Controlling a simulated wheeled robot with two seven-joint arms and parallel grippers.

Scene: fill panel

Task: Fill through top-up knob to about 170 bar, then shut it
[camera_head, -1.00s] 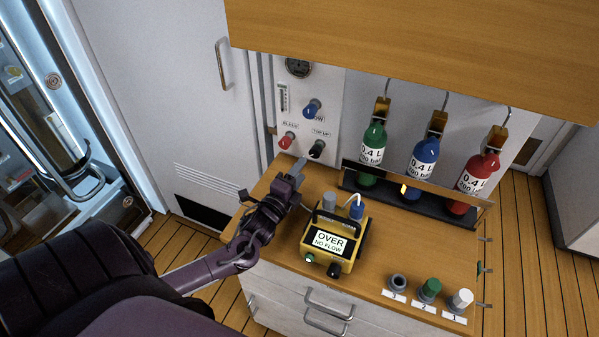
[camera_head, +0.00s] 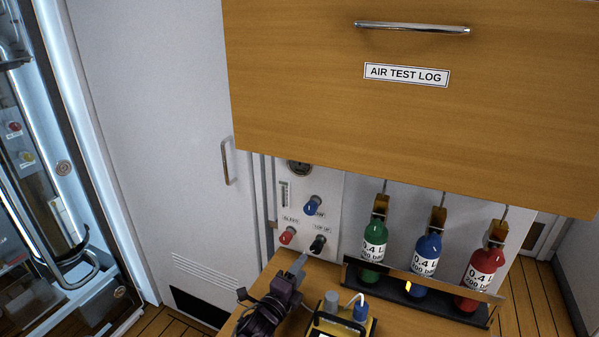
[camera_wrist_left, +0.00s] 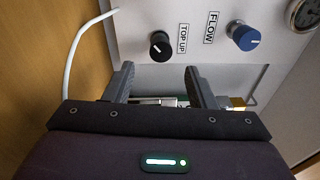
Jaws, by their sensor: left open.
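The black top-up knob (camera_head: 317,244) sits low on the white fill panel (camera_head: 329,190), under its label. In the left wrist view the top-up knob (camera_wrist_left: 161,46) is beyond my fingertips, with its white mark visible. The blue flow knob (camera_head: 312,205) is above it, and the red bleed knob (camera_head: 288,235) is to its left. The gauge (camera_head: 299,168) is partly cut off by the cabinet; in the left wrist view the gauge (camera_wrist_left: 303,14) shows only in part, its reading not legible. My left gripper (camera_head: 296,266) is open and empty, short of the knob. My right gripper is not in view.
A wooden cabinet labelled AIR TEST LOG (camera_head: 405,120) overhangs the panel. Green (camera_head: 374,245), blue (camera_head: 427,252) and red (camera_head: 481,272) bottles stand in a rack to the right. A yellow analyser (camera_head: 367,327) sits on the counter close to my left gripper.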

